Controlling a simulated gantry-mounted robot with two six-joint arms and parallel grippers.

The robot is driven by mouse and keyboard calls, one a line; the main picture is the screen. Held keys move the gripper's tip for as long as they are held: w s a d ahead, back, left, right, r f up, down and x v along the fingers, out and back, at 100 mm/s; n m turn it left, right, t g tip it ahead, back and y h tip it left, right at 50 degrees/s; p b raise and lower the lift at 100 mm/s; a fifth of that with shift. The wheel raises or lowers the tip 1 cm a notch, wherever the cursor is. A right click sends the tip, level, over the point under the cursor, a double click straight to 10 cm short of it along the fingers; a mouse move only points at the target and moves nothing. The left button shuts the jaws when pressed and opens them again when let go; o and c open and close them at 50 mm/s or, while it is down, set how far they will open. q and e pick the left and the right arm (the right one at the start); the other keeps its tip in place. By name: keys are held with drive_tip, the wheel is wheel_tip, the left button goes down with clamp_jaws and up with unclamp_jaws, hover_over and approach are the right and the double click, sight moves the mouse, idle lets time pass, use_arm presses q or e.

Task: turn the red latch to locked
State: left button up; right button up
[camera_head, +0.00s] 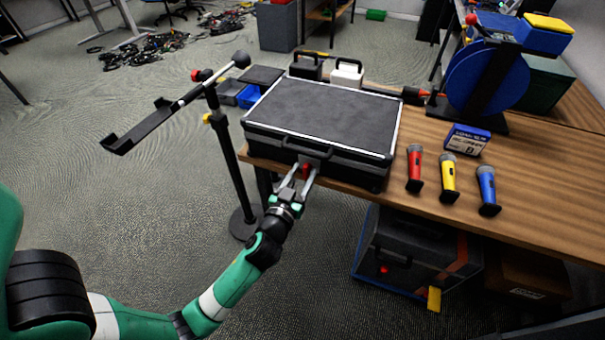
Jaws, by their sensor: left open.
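The red latch (306,168) is a small red part on the front face of a closed black case (330,112) with silver edges. The case lies on the wooden table. My left gripper (305,172) is at the front of the case, its two fingers apart on either side of the red latch. Whether the fingers touch the latch is too small to tell. The latch's exact angle is partly hidden by the fingers. My right gripper does not show.
Red (414,166), yellow (448,176) and blue (487,189) microphones lie right of the case, near a small blue-and-white box (467,139). A blue reel (488,80) stands behind. A black stand (228,150) rises left of the table. Another case (410,245) sits below.

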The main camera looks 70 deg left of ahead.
use_arm(q)
clamp_jaws()
drive_tip(key=shift+m, duration=0.3)
idle(0.3)
drive_tip(key=m, duration=0.3)
drive_tip(key=shift+w+d+p, duration=0.15)
drive_tip(key=shift+p, duration=0.2)
drive_tip(key=m, duration=0.3)
drive_tip(key=m+p, duration=0.1)
drive_tip(key=m, duration=0.1)
drive_tip(key=shift+w+d+f+m, duration=0.15)
drive_tip(key=shift+d+m, duration=0.05)
drive_tip(key=shift+m, duration=0.2)
drive_tip(key=m, duration=0.2)
drive_tip(key=m+p, duration=0.1)
drive_tip(key=m, duration=0.1)
drive_tip(key=shift+w+d+f, duration=0.1)
drive_tip(key=shift+f, duration=0.1)
drive_tip(key=shift+f+m+p, duration=0.15)
drive_tip(key=shift+m+p, duration=0.15)
drive_tip(key=shift+m, duration=0.8)
drive_tip(key=shift+f+m+p, duration=0.1)
drive_tip(key=shift+m+p, duration=0.15)
drive_tip(key=shift+m, duration=0.85)
